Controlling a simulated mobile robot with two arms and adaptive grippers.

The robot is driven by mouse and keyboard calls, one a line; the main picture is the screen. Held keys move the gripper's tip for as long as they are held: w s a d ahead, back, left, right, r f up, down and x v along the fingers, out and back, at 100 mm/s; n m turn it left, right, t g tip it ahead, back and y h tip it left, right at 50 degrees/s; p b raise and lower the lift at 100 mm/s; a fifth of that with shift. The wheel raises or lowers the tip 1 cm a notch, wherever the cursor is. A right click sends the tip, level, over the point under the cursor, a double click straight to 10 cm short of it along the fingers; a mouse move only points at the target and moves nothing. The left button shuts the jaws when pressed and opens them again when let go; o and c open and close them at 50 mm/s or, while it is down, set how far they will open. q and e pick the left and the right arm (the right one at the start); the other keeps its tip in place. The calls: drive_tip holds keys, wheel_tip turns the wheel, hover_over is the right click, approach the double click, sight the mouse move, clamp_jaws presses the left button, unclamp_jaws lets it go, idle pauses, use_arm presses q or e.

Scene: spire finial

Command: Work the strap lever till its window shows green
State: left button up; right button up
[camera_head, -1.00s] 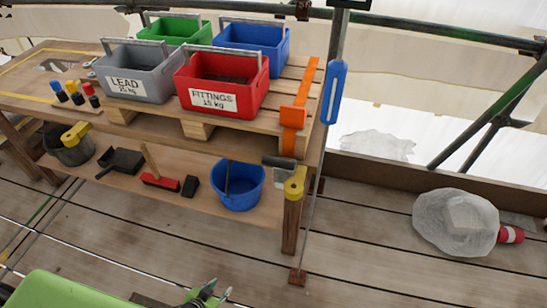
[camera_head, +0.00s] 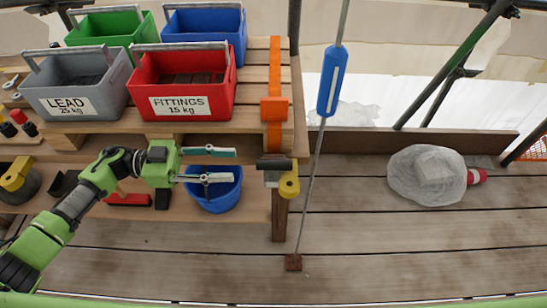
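An orange strap (camera_head: 274,62) runs down over the right end of the pallet, with an orange block (camera_head: 273,108) on it. Below, at the bench's front edge, is a dark grey bar-like piece (camera_head: 272,163), probably the lever, with a yellow ring-shaped part (camera_head: 289,183) beside and below it. I cannot make out a window or its colour. My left gripper (camera_head: 234,165) reaches in from the left with its two fingers apart and nothing between them. It is a short way left of the grey piece and partly covers the blue bucket. My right gripper is not in view.
Grey LEAD (camera_head: 68,102), red FITTINGS (camera_head: 180,106), green and blue crates stand on the pallet. A blue bucket (camera_head: 215,197) sits on the lower shelf. A thin rod with a blue sleeve (camera_head: 332,80) slants just right of the strap. The plank floor in front is clear.

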use_arm(q)
drive_tip(key=p, duration=0.1)
approach(278, 165)
drive_tip(key=d, duration=0.5)
drive_tip(key=d+p, duration=0.1)
drive_tip(key=d, duration=0.3)
drive_tip(key=shift+w+f, duration=0.4)
drive_tip(key=shift+d+f, duration=0.15)
drive_tip(key=shift+d, duration=0.4)
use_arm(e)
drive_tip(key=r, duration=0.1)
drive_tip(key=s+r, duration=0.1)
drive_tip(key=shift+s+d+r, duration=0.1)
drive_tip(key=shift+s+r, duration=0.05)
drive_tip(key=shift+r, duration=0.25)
